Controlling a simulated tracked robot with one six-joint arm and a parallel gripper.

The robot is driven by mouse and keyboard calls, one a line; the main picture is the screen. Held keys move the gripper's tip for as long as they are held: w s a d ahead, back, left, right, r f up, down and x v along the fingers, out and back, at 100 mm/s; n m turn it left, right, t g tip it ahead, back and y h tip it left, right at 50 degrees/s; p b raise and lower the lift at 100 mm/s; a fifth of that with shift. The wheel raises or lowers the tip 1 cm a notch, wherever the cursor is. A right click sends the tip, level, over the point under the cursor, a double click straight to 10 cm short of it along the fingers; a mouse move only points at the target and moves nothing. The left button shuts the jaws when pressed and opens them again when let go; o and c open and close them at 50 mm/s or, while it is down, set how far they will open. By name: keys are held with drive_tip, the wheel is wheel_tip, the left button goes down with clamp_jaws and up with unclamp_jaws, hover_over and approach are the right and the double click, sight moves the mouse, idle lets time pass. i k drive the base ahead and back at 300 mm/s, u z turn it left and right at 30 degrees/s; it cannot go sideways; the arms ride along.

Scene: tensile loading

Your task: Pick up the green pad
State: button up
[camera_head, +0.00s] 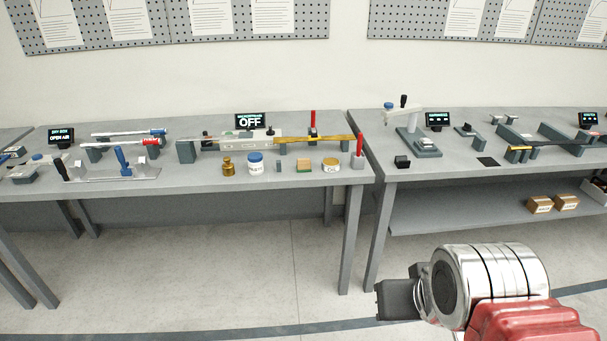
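My gripper (385,300) is at the lower right, in front of the tables and well away from the pad. Its dark end points left. Its fingers are too unclear to tell whether they are open or shut.
A blue-lidded white jar (255,163), a brass bottle (228,167) and a red-handled stand (359,153) are also near the front edge. Long instruments lie behind. A second table (450,172) stands right, across a narrow gap. The floor in front is clear.

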sight(304, 165)
drive_tip(key=u, duration=0.45)
drive_tip(key=i, duration=0.45)
drive_tip(key=u, duration=0.75)
drive_tip(key=i, duration=1.6)
drive_tip(key=z, duration=0.55)
drive_tip(key=i, duration=0.6)
drive_tip(key=z, duration=0.5)
